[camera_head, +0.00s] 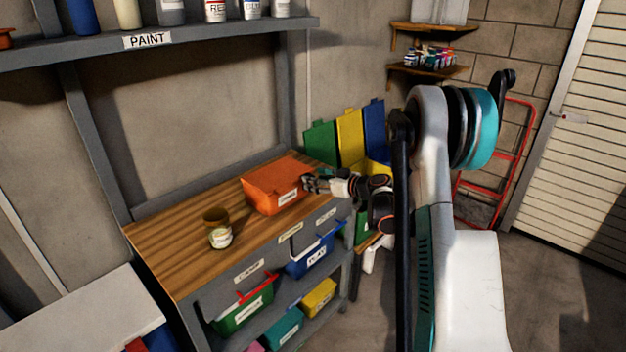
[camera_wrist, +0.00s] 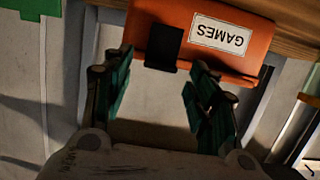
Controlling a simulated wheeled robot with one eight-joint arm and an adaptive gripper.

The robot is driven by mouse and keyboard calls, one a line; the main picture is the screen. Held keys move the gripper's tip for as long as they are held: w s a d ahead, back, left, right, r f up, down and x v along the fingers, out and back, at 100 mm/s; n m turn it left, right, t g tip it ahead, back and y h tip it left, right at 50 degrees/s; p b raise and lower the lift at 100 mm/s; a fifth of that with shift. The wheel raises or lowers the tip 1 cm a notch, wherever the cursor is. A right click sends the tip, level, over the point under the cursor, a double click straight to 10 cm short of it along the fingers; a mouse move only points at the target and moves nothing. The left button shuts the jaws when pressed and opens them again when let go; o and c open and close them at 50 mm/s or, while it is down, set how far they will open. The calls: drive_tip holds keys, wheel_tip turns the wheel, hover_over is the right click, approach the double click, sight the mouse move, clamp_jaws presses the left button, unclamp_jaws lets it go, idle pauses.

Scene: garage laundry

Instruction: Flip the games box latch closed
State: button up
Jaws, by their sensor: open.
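The games box (camera_head: 268,186) is orange and sits on the wooden workbench top near its far right end. In the wrist view the box (camera_wrist: 268,48) appears upside down, with a white GAMES label (camera_wrist: 220,36). A black latch (camera_wrist: 164,47) lies beside the label, toward my gripper; I cannot tell whether it is fastened. In the head view the latch is too small or hidden to make out. My gripper (camera_head: 308,184) is at the right side of the box. Its fingers (camera_wrist: 160,82) are open, with the latch between and just beyond the tips and nothing held.
An open jar (camera_head: 220,235) stands on the workbench (camera_head: 170,250) left of the box. Green, blue and yellow bins sit below the top. A paint shelf (camera_head: 150,39) hangs above left. Upright green, yellow and blue panels (camera_head: 349,135) stand behind the box.

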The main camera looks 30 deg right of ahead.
drive_tip(key=v, duration=0.9)
drive_tip(key=shift+s, duration=0.3)
drive_tip(key=shift+r, duration=0.1)
